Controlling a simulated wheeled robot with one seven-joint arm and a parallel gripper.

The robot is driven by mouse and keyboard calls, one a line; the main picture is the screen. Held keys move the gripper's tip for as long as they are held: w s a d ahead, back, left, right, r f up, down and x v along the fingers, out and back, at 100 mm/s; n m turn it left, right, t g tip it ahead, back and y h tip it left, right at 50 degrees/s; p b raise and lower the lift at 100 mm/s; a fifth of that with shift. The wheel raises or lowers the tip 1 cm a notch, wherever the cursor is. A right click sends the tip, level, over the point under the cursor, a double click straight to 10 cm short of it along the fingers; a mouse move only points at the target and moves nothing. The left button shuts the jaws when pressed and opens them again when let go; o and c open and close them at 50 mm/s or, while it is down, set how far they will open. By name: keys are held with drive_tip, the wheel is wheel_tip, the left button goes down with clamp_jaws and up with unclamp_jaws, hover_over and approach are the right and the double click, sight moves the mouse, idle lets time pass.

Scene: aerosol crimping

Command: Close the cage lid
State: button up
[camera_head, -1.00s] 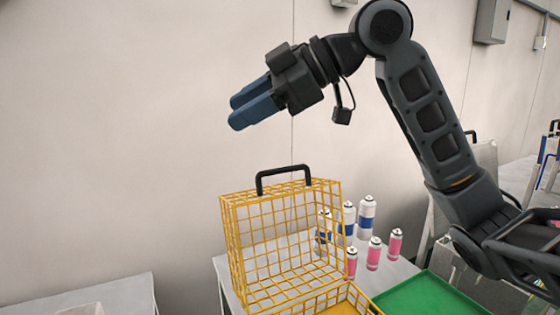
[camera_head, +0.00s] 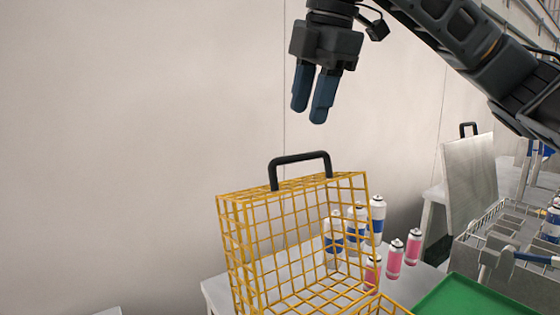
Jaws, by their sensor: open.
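The yellow wire cage lid (camera_head: 300,240) stands upright, open, with a black handle (camera_head: 300,160) on its top edge. A small part of the yellow cage base (camera_head: 385,306) shows at the bottom edge of the picture; the rest is cut off. My gripper (camera_head: 311,113) is open and empty, with its two blue fingers pointing down. In the picture it is above the handle, apart from it and from the lid.
Several aerosol cans with blue bands (camera_head: 376,222) or pink bodies (camera_head: 413,246) stand on the table (camera_head: 213,290) behind and right of the lid. A green tray (camera_head: 465,300) lies at lower right. A metal case with a raised lid (camera_head: 470,185) stands farther right.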

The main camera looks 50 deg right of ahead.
hover_over(299, 184)
drive_tip(key=shift+s+a+f, duration=0.1)
drive_tip(key=shift+f, duration=1.75)
drive_tip(key=shift+s+a+f, duration=0.1)
drive_tip(key=shift+f, duration=1.75)
drive_tip(key=shift+c, duration=0.4)
clamp_jaws()
